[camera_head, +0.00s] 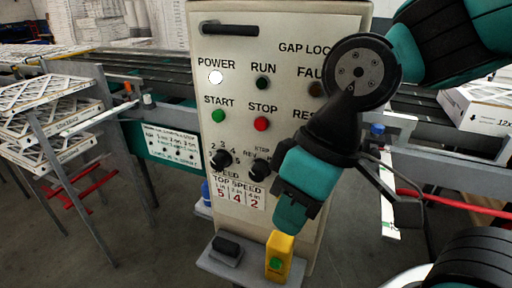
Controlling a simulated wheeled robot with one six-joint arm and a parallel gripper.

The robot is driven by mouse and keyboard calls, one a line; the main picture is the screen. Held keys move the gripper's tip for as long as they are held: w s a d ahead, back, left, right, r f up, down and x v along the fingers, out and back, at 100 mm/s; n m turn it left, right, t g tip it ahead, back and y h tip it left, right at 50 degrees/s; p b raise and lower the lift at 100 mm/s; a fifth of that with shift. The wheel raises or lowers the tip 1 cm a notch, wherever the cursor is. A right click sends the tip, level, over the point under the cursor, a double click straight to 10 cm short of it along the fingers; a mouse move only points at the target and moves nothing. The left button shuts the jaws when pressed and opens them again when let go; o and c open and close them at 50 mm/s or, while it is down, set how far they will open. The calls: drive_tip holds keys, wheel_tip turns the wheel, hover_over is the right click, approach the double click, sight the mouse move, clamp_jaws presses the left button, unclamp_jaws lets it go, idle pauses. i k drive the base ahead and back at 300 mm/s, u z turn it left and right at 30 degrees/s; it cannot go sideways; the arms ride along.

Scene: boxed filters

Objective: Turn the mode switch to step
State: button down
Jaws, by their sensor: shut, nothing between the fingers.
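The mode switch (259,169) is the black knob at the right of the knob row on the cream control panel (215,100). "REV" stands at its upper left, and another small label above it is hard to read. Its pointer direction cannot be made out. The teal and black wrist of my arm crosses the panel just right of the knob and hides the area there. My gripper's fingers cannot be made out; they seem hidden behind the wrist. Whether anything touches the knob cannot be told.
A numbered speed knob (220,160) sits left of the switch. Above are the green start button (218,116) and red stop button (261,124). A yellow box with a green button (278,258) stands on a low shelf below. A filter rack (50,125) stands left.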

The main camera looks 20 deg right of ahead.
sight(259, 170)
drive_tip(key=z, duration=2.8)
drive_tip(key=k, duration=2.1)
drive_tip(key=u, duration=1.85)
